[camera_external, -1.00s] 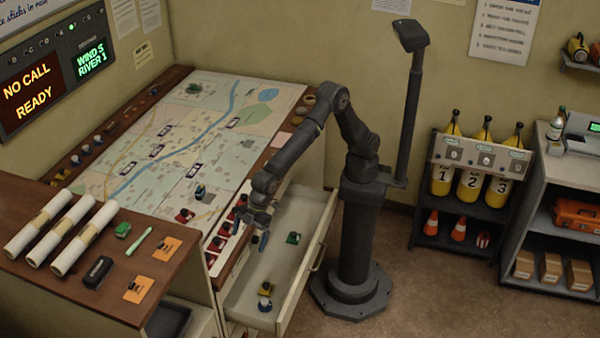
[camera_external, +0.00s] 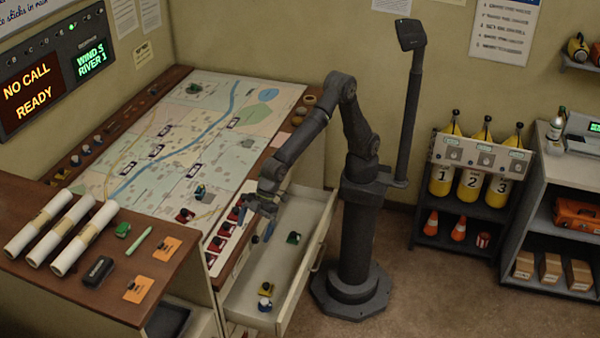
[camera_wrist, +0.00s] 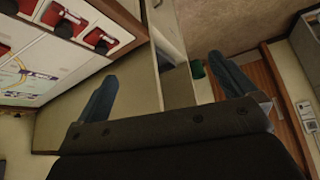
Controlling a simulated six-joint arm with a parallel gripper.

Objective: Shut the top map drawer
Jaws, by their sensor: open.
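The top map drawer (camera_external: 247,284) stands pulled out from the right side of the map table in the external view. A green piece (camera_external: 293,238), a yellow piece (camera_external: 266,288) and a blue-and-white piece (camera_external: 265,304) lie inside it. Its front panel carries a handle (camera_external: 317,258) on the side toward my base. My gripper (camera_external: 262,230) hangs over the drawer near the table's edge, its fingers pointing down and apart. In the wrist view my open gripper (camera_wrist: 165,88) shows two blue-grey fingers with nothing between them that I can see held. Whether it touches the drawer cannot be told.
The map table (camera_external: 190,140) holds a map, with red pieces (camera_external: 217,243) along its near right edge. A wooden counter (camera_external: 190,240) with white rolls (camera_external: 60,240) stands at the left front. A shelf with yellow cylinders (camera_external: 470,185) is at the right.

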